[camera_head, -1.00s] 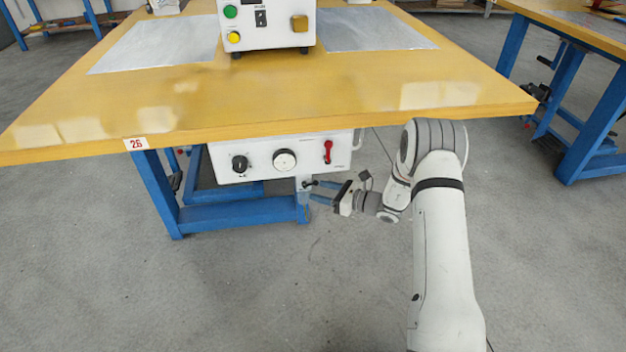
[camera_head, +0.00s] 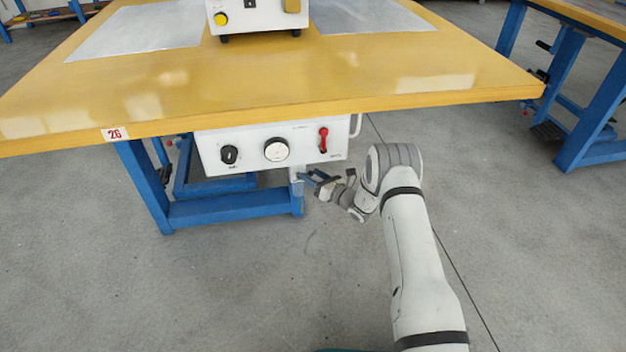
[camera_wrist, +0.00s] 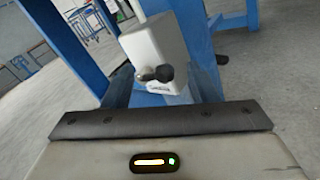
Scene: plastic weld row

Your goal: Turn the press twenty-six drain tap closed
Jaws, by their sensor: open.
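The drain tap shows in the wrist view as a dark lever with a rounded end (camera_wrist: 156,73) on the front of a small white box (camera_wrist: 153,45). The lever lies roughly crosswise there; its exact turn is hard to read. In the head view the small white box (camera_head: 297,175) hangs under the right part of the press's control panel. The fingers do not show clearly in the wrist view.
A blue frame (camera_head: 230,208) stands behind and below. Grey floor is free in front.

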